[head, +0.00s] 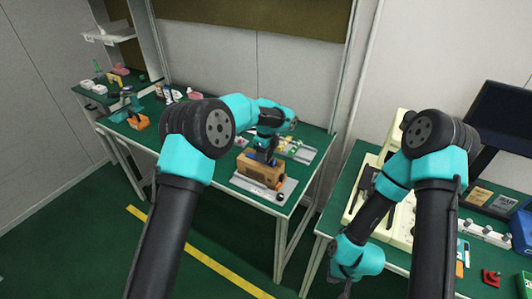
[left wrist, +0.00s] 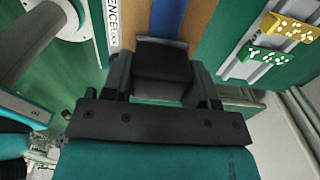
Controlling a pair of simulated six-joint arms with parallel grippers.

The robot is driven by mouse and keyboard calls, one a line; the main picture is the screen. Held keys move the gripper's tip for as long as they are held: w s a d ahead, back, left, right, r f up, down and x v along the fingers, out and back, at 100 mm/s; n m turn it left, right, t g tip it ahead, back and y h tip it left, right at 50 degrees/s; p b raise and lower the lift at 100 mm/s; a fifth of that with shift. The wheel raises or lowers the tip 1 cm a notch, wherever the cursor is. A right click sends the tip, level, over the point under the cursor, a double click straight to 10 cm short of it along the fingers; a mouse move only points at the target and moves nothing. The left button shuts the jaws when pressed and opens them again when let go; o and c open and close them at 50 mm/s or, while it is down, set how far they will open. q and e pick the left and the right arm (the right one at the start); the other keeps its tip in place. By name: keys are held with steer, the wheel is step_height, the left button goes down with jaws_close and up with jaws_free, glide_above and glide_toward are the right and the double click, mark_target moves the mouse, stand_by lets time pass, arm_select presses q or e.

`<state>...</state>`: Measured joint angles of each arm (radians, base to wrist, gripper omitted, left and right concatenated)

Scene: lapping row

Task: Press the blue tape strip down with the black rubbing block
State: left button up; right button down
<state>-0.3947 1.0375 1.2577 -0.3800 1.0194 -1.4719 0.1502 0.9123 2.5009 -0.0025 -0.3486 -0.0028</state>
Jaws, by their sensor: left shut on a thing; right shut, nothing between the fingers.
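A brown cardboard box (head: 258,172) sits on a grey plate on the middle bench. The blue tape strip (left wrist: 167,18) runs along the box top in the left wrist view. My left gripper (head: 270,156) is over the box in the head view. In the left wrist view it is shut on the black rubbing block (left wrist: 162,62), which lies over the line of the strip and hides part of it. I cannot tell whether the block touches the tape. My right gripper (head: 345,291) is shut and empty, low at the bottom of the head view, away from the box.
A grey rail with yellow (left wrist: 285,28) and green (left wrist: 262,54) pieces lies beside the box. An orange object (head: 138,122) is at the bench's left end. A cream machine (head: 400,222) and a dark monitor (head: 503,112) stand on the right bench. Green floor lies in front.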

arm_select(q)
steer(key=shift+f, duration=0.55)
stand_by(1.1)
steer(key=shift+r, duration=3.55)
